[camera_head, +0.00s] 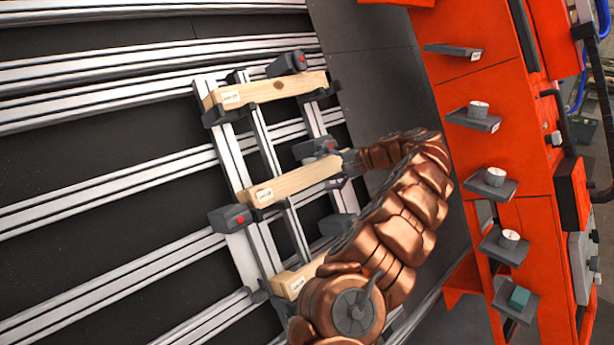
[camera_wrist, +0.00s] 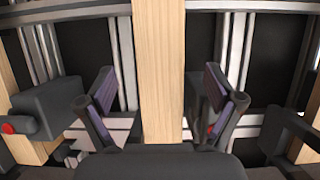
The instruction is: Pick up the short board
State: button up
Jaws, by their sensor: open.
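Three pale wooden boards with small white labels lie across the aluminium frame: an upper board (camera_head: 268,90), a middle board (camera_head: 298,183) and a lower board (camera_head: 292,281) partly hidden by my arm. I cannot read the labels or tell for sure which is the short one. My gripper (camera_head: 335,156) is at the right end of the middle board. In the wrist view, my open gripper (camera_wrist: 158,108) has one finger on each side of the board (camera_wrist: 158,60), with gaps between. Whether the fingers are level with the board is unclear.
Dark clamp blocks with red buttons (camera_head: 230,218) sit along the frame rails (camera_head: 240,160); one block (camera_wrist: 48,103) stands left of the fingers in the wrist view. An orange panel (camera_head: 475,110) with small shelves stands at right.

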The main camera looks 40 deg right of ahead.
aim_at(309, 175)
jog(key=shift+p+x, duration=0.8)
jog(key=shift+x, duration=1.95)
jog(key=c, duration=1.4)
